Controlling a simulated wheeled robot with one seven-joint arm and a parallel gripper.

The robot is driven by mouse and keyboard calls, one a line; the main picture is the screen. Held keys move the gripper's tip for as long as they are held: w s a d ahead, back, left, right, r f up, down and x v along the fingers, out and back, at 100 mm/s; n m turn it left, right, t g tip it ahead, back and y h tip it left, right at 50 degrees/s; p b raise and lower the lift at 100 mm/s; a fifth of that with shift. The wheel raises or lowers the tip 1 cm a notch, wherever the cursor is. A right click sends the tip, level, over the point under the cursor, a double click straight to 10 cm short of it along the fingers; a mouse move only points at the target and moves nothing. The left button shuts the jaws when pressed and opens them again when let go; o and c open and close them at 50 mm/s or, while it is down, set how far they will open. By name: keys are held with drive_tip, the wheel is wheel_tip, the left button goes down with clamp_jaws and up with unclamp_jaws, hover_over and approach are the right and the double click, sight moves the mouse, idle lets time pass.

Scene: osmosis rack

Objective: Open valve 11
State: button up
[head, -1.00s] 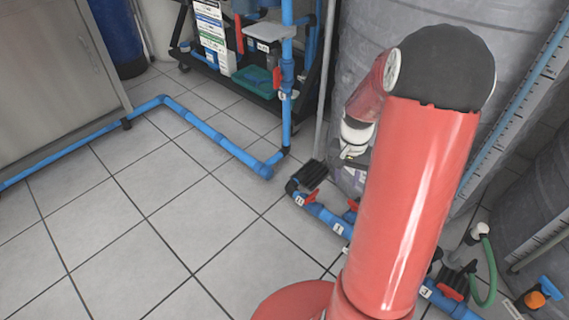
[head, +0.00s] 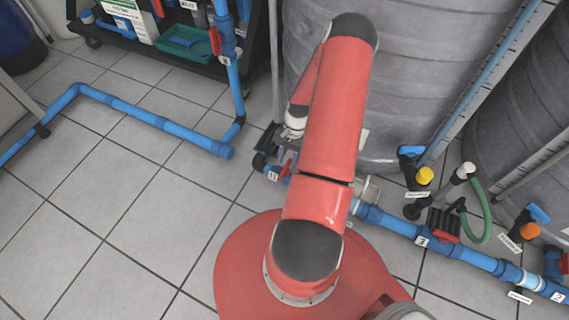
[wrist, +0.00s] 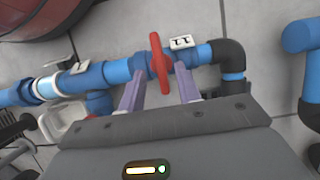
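Valve 11 has a red lever handle (wrist: 160,63) on a blue pipe near the floor. In the wrist view the handle lies crosswise to the pipe, beside a white label reading 11 (wrist: 182,42), seen upside down. My gripper (wrist: 160,84) is open, with its two purple-grey fingers apart on either side of the handle's near end. I cannot tell whether either finger touches it. In the head view the valve's red handle (head: 286,168) and label 11 (head: 272,175) show left of my arm, which hides most of my gripper.
A black elbow (wrist: 229,56) ends the pipe beside the valve. Another blue pipe (head: 165,125) runs along the floor at left. Large grey tanks (head: 420,70) stand behind the valve line. Valve 3's red handle (head: 446,236) is farther right. Open tiled floor lies at left.

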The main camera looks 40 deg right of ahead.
sight(285, 169)
drive_tip(key=shift+x, duration=1.4)
clamp_jaws()
